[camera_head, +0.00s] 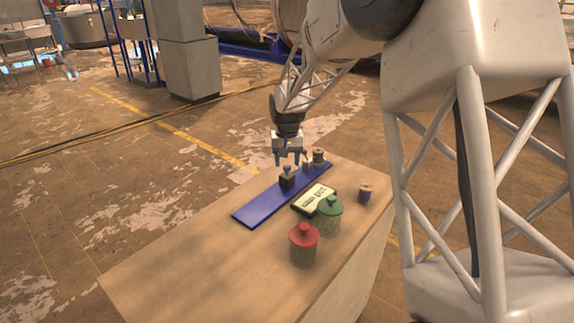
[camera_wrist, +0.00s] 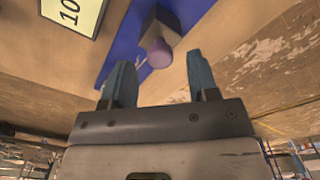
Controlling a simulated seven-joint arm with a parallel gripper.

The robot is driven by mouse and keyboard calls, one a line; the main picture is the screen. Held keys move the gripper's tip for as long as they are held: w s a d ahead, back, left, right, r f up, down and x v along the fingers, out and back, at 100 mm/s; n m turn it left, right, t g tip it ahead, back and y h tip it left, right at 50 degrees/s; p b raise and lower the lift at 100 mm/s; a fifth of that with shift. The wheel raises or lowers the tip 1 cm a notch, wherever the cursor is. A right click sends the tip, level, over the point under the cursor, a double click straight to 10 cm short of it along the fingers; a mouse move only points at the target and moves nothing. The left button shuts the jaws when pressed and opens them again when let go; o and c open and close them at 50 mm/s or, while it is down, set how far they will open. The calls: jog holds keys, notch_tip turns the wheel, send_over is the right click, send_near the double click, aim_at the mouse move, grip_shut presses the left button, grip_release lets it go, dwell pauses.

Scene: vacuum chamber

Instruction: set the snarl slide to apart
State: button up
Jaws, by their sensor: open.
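The slide seems to be the long blue rail (camera_head: 258,210) lying on the wooden table, with a dark block (camera_head: 288,183) topped by a purple knob (camera_head: 287,169). The block sits around the middle of the rail's length. In the wrist view the purple knob (camera_wrist: 157,53) and grey block (camera_wrist: 165,22) show just beyond my fingertips, on the blue rail (camera_wrist: 125,45). My gripper (camera_head: 288,162) is open and empty, pointing down near the knob; its fingers (camera_wrist: 161,75) stand apart. I cannot tell whether they touch the knob. No marking for "apart" is readable.
A dark-framed pale display (camera_head: 315,197) lies beside the rail. A green lidded pot (camera_head: 329,215) and a red-lidded pot (camera_head: 303,246) stand nearer. A spool (camera_head: 318,156) stands by the rail's far end, another spool (camera_head: 365,194) to the right. The table's (camera_head: 170,270) left part is bare.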

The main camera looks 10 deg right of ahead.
jog(key=shift+f, duration=0.9)
jog(key=shift+c, duration=0.3)
grip_shut()
